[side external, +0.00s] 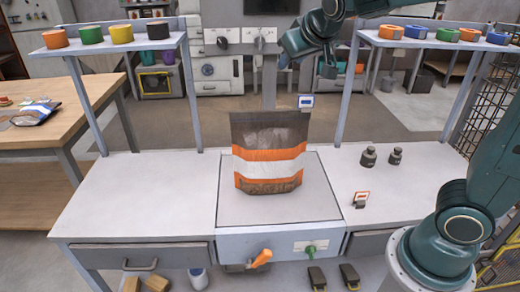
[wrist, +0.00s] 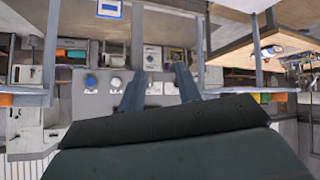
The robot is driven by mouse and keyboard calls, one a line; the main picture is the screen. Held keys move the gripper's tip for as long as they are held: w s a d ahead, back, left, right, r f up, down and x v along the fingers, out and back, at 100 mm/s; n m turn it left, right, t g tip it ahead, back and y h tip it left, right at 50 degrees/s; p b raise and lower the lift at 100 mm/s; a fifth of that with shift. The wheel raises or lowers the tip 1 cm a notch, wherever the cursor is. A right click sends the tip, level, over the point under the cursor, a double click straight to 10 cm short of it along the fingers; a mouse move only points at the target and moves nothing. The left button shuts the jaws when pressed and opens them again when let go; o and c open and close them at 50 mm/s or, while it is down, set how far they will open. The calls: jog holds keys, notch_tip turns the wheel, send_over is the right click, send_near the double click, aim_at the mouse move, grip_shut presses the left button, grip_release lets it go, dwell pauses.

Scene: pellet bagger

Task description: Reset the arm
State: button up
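My gripper (side external: 284,60) is raised at the top centre in the side external view, behind and above the bag and clear of the bench. In the wrist view my gripper (wrist: 159,70) shows two fingers spread apart with nothing between them. A brown bag with orange and white bands (side external: 268,152) stands upright on the square plate (side external: 320,205) in the middle of the bench. My gripper does not touch it.
Shelves on the left (side external: 88,47) and right (side external: 400,40) hold coloured round pieces. Two dark weights (side external: 368,156) and a small orange-edged card (side external: 361,199) stand on the right bench top. The left bench top (side external: 145,195) is clear. A wooden table (side external: 75,75) stands at left.

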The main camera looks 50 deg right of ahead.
jog(key=s+a+f+n+g+y, duration=0.1)
jog(key=s+a+f+y, duration=0.1)
jog(key=s, duration=0.9)
jog(key=s+a+f+n+g+y, duration=0.1)
jog(key=s+a+f, duration=0.3)
jog(key=s, duration=0.8)
jog(key=shift+s+a+f+n+g+y, duration=0.15)
jog(key=shift+f+n+g+y, duration=0.3)
jog(key=shift+y, duration=0.35)
